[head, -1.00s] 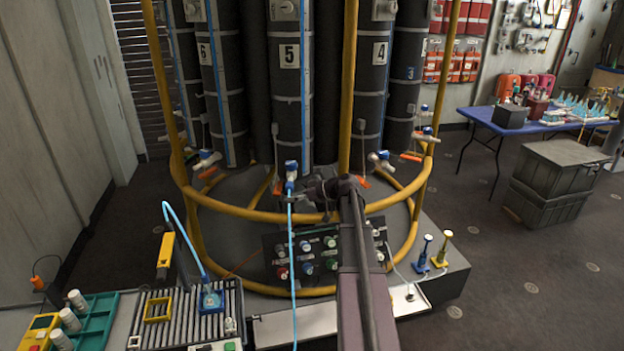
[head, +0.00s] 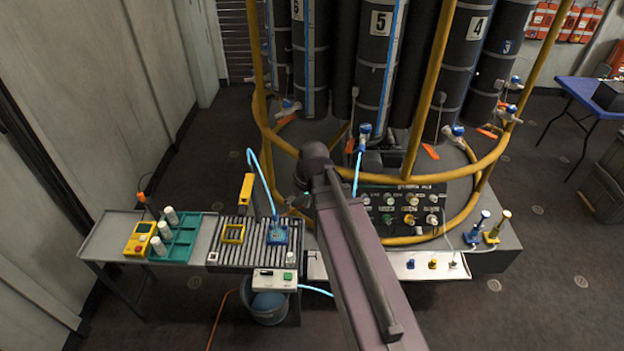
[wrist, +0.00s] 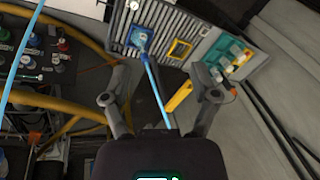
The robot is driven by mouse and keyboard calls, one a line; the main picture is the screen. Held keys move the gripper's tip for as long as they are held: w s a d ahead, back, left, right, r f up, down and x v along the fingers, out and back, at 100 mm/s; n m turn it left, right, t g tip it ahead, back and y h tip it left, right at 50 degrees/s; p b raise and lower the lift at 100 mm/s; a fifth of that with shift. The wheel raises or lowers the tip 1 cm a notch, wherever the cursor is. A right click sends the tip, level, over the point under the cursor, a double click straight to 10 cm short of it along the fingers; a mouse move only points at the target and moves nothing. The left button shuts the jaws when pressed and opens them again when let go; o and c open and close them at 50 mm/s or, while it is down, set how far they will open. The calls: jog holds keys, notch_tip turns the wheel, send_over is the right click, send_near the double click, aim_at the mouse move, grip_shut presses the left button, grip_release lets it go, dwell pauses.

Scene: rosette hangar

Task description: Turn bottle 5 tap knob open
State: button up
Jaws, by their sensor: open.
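Bottle 5 (head: 375,75) is a tall dark cylinder with a white number plate, standing inside the yellow rail ring. Its tap (head: 364,134) at the foot has a blue body, with a light blue hose (head: 357,175) hanging from it and an orange tag (head: 349,145) beside it. I cannot make out how the knob is turned. My arm's end is left of and nearer than the tap in the head view. My gripper (wrist: 160,97) is open and empty in the wrist view, with its fingers spread above the bench area. Bottle 5's tap is not recognisable in the wrist view.
The yellow rail (head: 400,239) circles the bottles. A dark valve panel (head: 405,205) sits in front of them. The floor at right is open.

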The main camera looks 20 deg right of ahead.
jog(key=s+a+r+m+h+p, duration=0.1)
jog(key=s+a+r+h+p, duration=0.1)
jog(key=s, duration=0.4)
jog(key=shift+a+r+g+h+p, duration=0.4)
jog(key=shift+r+p, duration=0.15)
jog(key=shift+r, duration=0.35)
jog(key=shift+w, duration=0.1)
